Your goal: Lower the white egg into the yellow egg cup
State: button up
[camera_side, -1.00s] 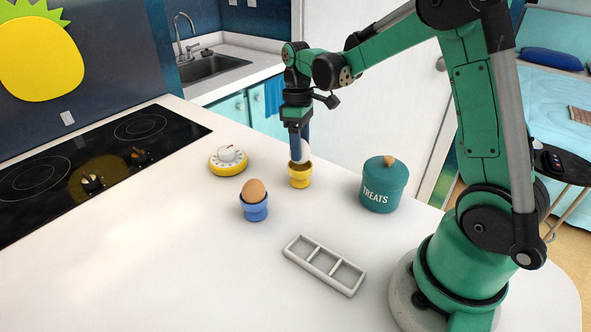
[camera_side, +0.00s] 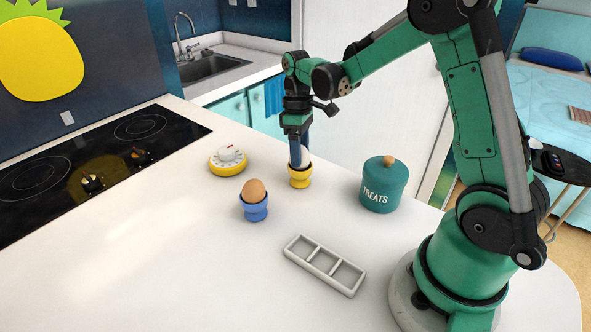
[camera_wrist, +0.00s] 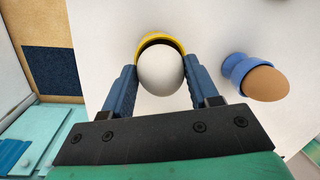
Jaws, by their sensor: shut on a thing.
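The white egg (camera_wrist: 160,70) is between the two blue fingers of my gripper (camera_wrist: 158,82) in the wrist view. The yellow egg cup (camera_side: 300,178) stands upright on the white counter, directly below my gripper (camera_side: 299,158) in the side view. Its yellow rim (camera_wrist: 163,38) shows behind the egg in the wrist view. In the side view the egg (camera_side: 304,158) is mostly hidden by a finger and sits at the cup's mouth, its lower part hidden by the rim. I cannot tell whether it rests on the cup's bottom.
A blue egg cup (camera_side: 255,211) with a brown egg (camera_side: 254,191) stands nearby. A yellow timer (camera_side: 228,161) is to the left, a teal treats jar (camera_side: 384,186) to the right. An empty three-compartment tray (camera_side: 325,265) lies in front. The front left counter is clear.

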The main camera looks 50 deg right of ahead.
jog(key=o, duration=1.3)
jog(key=shift+o, duration=0.2)
jog(key=r, duration=0.5)
jog(key=shift+w+d, duration=0.25)
jog(key=shift+w, duration=0.1)
jog(key=shift+a+r, duration=0.2)
jog(key=shift+r, duration=0.15)
jog(key=s+a+r+m+t+h, duration=0.1)
jog(key=s+a+r+m+t, duration=0.1)
jog(key=s+a+t, duration=0.5)
jog(key=a+m+t, duration=0.1)
jog(key=a, duration=0.2)
jog(key=shift+s+r+m+t, duration=0.25)
jog(key=shift+s+m+t, duration=0.05)
jog(key=shift+m+t, duration=0.1)
